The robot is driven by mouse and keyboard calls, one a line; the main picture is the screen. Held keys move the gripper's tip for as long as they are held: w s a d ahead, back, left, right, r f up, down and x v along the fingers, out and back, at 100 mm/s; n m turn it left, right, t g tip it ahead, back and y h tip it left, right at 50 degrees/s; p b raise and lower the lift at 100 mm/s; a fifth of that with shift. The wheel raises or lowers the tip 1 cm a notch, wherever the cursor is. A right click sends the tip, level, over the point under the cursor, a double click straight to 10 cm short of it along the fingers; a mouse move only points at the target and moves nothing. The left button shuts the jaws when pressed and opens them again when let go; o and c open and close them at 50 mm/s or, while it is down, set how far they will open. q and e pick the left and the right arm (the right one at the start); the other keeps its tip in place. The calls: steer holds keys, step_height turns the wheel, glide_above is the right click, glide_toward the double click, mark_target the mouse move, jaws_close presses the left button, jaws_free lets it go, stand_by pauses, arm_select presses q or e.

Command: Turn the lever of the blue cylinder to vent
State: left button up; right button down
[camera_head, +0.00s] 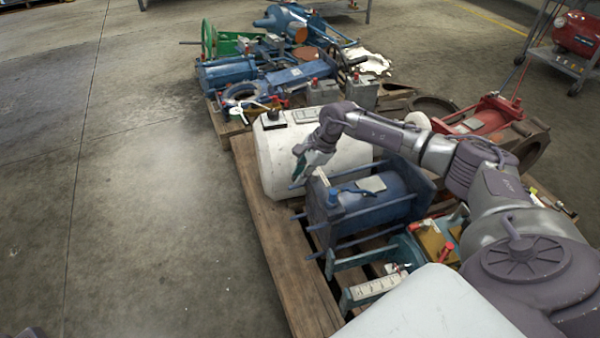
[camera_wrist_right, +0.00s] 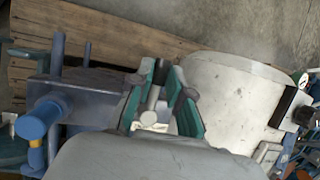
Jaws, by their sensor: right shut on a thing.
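The blue cylinder (camera_head: 375,200) lies on its side on the wooden pallet, between square end plates with tie rods. Its near end plate (camera_wrist_right: 85,98) shows at the left in the right wrist view, with a round blue fitting (camera_wrist_right: 38,120) beside it. My right gripper (camera_head: 303,168) is at the cylinder's left end, close to the white tank. In the right wrist view its teal fingers (camera_wrist_right: 160,95) are closed around a short pale metal bar, which looks like the lever. The fingers hide most of it, so its setting cannot be read. My left gripper is not in view.
The white tank (camera_head: 280,160) stands close behind the blue cylinder. Teal and yellow parts (camera_head: 432,238) lie in front of it, and a red machine (camera_head: 490,118) is at the right. The wooden pallet (camera_head: 285,260) has a bare left edge. The concrete floor on the left is clear.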

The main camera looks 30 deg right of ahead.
stand_by(0.5)
steer(key=c, duration=1.1)
jaws_free()
steer(key=v, duration=1.2)
